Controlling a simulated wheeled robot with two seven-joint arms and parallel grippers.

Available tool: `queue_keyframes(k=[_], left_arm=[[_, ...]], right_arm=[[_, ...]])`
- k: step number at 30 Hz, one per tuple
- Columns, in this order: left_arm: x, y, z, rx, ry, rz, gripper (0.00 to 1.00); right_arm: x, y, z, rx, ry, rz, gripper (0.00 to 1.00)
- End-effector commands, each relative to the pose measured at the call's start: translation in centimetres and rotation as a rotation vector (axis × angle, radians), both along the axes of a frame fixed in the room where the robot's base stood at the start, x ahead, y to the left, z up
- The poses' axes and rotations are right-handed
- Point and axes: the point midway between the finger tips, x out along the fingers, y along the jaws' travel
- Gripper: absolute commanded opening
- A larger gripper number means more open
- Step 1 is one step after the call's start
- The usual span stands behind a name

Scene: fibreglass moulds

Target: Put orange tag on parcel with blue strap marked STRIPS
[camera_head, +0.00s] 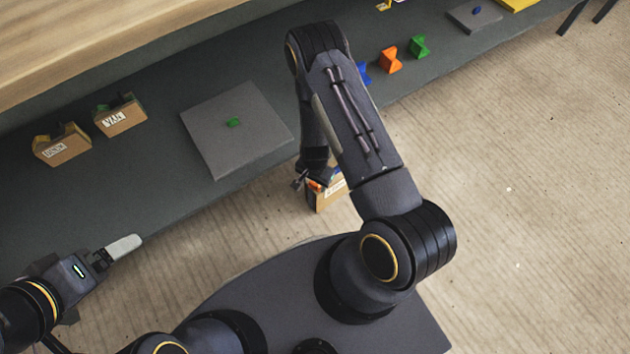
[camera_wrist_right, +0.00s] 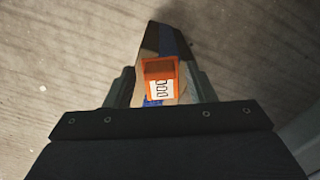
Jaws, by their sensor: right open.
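A cardboard parcel (camera_head: 328,197) with an orange piece on top and a pale label shows below my right gripper (camera_head: 314,180) in the head view, against the floor beyond the table edge. In the right wrist view, an orange tag (camera_wrist_right: 160,70) with a white marked face is between the fingers of my right gripper (camera_wrist_right: 160,92). Blue strap (camera_wrist_right: 168,42) shows behind it. The right gripper is open. I cannot tell whether the tag touches the strap, and the marking is too small to read surely. My left gripper (camera_head: 122,248) is low at the left, apart from everything; its opening is unclear.
On the dark table stand a parcel with a dark strap (camera_head: 62,147) and one with a green strap (camera_head: 120,116). A grey board (camera_head: 250,150) bears a small green piece (camera_head: 233,122). Blue (camera_head: 363,74), orange (camera_head: 390,60) and green (camera_head: 419,46) pieces stand farther right.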

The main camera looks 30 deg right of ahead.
Motion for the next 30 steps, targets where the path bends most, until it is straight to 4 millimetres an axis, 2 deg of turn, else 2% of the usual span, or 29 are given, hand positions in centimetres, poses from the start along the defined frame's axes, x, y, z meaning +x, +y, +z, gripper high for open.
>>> queue_keyframes(k=[15, 23, 26, 29, 30], left_arm=[[0.0, 0.0, 4.4, 0.000, 0.000, 0.000, 0.89], [0.0, 0.0, 5.0, 0.000, 0.000, 0.000, 0.89], [0.0, 0.0, 5.0, 0.000, 0.000, 0.000, 0.89], [0.0, 0.0, 5.0, 0.000, 0.000, 0.000, 0.89], [0.0, 0.0, 5.0, 0.000, 0.000, 0.000, 0.89]], right_arm=[[0.1, 0.0, 10.0, 0.000, -0.004, 0.001, 0.50], [0.3, 0.0, 12.7, 0.008, -0.007, 0.002, 0.50], [1.0, 0.4, 15.1, 0.045, -0.029, 0.013, 0.50], [1.9, 0.9, 19.7, 0.113, -0.076, 0.047, 0.50], [2.1, 1.2, 22.0, 0.144, -0.100, 0.068, 0.50]])
